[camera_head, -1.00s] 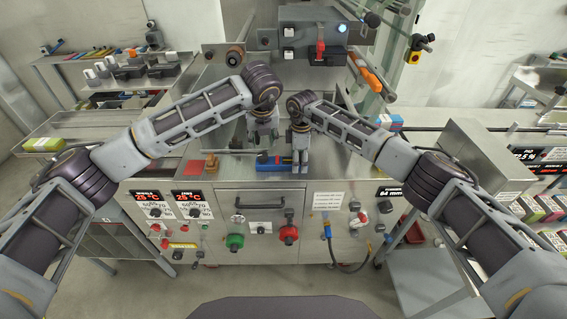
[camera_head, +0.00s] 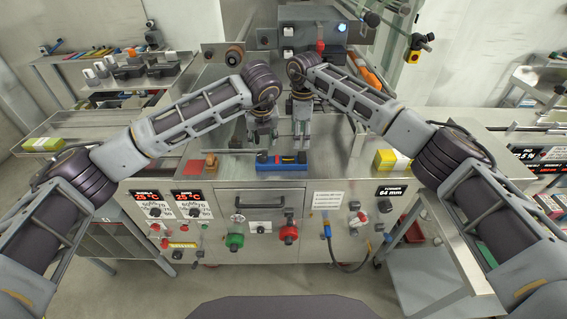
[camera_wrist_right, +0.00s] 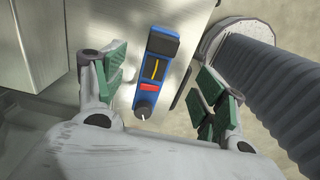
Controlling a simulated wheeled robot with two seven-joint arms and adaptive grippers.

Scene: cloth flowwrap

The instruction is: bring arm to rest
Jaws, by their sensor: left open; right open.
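My left gripper (camera_head: 262,137) hangs over the machine's steel top, left of its middle, pointing down and open. My right gripper (camera_head: 300,140) hangs just to its right, also pointing down. In the right wrist view my right gripper (camera_wrist_right: 160,95) has its green-padded fingers spread wide with nothing between them.
A machine front (camera_head: 262,229) with knobs and a drawer handle stands before me. A yellow box (camera_head: 391,160) stands on the right side. Side tables flank the machine. A control box (camera_head: 314,35) stands behind.

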